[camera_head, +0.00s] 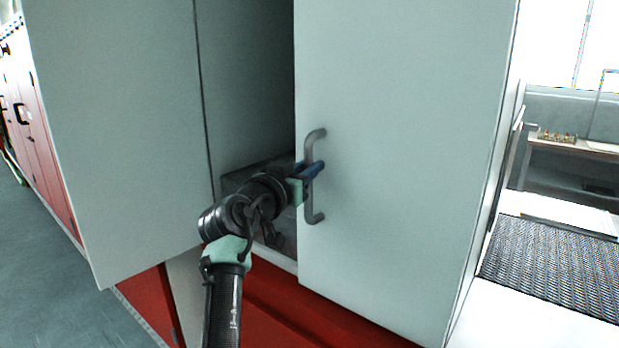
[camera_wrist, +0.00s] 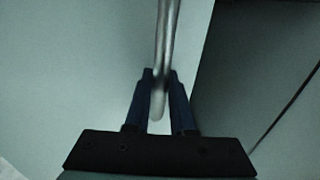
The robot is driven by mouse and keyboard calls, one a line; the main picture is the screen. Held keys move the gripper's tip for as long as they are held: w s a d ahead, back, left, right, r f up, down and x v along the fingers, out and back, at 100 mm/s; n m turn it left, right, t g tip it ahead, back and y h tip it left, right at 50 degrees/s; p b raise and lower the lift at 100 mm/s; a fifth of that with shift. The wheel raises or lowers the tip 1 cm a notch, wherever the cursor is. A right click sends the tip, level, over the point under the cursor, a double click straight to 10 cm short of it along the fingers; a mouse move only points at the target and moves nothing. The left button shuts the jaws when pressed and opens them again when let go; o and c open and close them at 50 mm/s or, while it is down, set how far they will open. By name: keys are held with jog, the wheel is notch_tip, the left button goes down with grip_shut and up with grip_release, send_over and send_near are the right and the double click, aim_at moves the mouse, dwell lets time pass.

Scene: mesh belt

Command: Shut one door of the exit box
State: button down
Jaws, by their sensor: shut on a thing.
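The exit box is a tall pale cabinet on a red base (camera_head: 290,313). Its right door (camera_head: 410,150) is large and pale, with a grey vertical bar handle (camera_head: 313,209) near its left edge. My gripper (camera_head: 314,170) is at the handle, its blue fingers around the bar. In the wrist view the two dark blue fingers (camera_wrist: 160,92) stand on either side of the handle bar (camera_wrist: 166,35). The left door (camera_head: 120,130) stands open, swung out to the left. A dark gap between the doors shows part of the inside; the rest is hidden.
A dark mesh belt (camera_head: 555,265) on a white surface lies to the right of the box. A bench with small items (camera_head: 560,140) stands behind it. Red panels with dark handles (camera_head: 35,130) line the far left. Grey floor (camera_head: 50,265) is clear at the lower left.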

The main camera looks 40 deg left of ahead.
jog(key=shift+r, duration=0.2)
jog(key=c, duration=1.2)
grip_release()
jog(key=shift+o, duration=0.7)
jog(key=shift+w+f, duration=0.1)
jog(key=shift+w, duration=0.05)
jog(key=shift+w+a+f, duration=0.1)
jog(key=shift+w+f, duration=0.05)
jog(key=b+v, duration=0.2)
jog(key=v, duration=1.1)
jog(key=shift+b, duration=0.3)
